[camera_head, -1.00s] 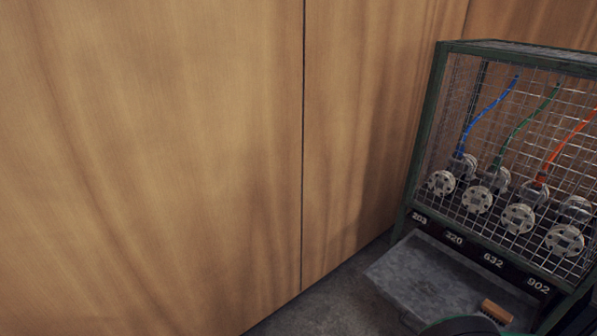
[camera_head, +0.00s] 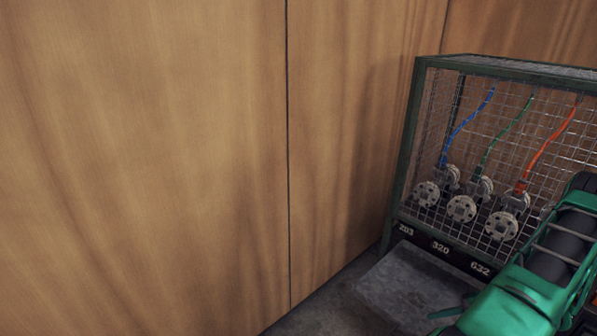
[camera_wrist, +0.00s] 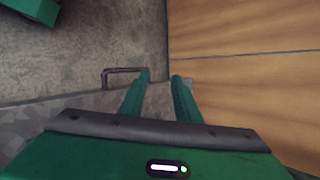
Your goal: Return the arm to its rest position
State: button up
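My gripper (camera_wrist: 161,80) shows in the wrist view as two green fingers with a clear gap between them. It is open, and nothing shows between the fingers. It points toward a grey floor (camera_wrist: 110,40) and the foot of a wooden wall (camera_wrist: 245,85). In the head view my green arm rises from the lower right corner, in front of a mesh cage (camera_head: 409,150). The arm hides the cage's right side and part of the grey tray (camera_head: 395,285) below it.
The cage holds flanged pipe ends (camera_head: 461,209) with blue, green and orange cables; labels 203, 320 and 632 show below. The wooden wall (camera_head: 140,150) fills the head view's left. A dark bar-shaped handle (camera_wrist: 122,70) lies left of the fingers in the wrist view.

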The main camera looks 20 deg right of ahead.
jog(key=w+a+r+n+g+h, duration=0.1)
jog(key=w+a+r+n+g, duration=0.15)
jog(key=r, duration=0.65)
jog(key=w+a+r+n+g+h, duration=0.15)
jog(key=a+r, duration=0.25)
jog(key=r, duration=0.5)
jog(key=w+a+r+n+g+h, duration=0.1)
jog(key=a+r+n+g, duration=0.15)
jog(key=r, duration=0.65)
jog(key=s+a+r+n+h, duration=0.1)
jog(key=s+a+r+h, duration=0.2)
jog(key=s+a+r, duration=0.8)
jog(key=a+r, duration=0.3)
jog(key=a, duration=0.1)
jog(key=shift+s+a+r+n, duration=0.15)
jog(key=shift+s+r+n, duration=0.05)
jog(key=shift+s+n, duration=0.2)
jog(key=shift+g, duration=0.25)
jog(key=shift+w+f, duration=0.25)
jog(key=shift+w, duration=0.35)
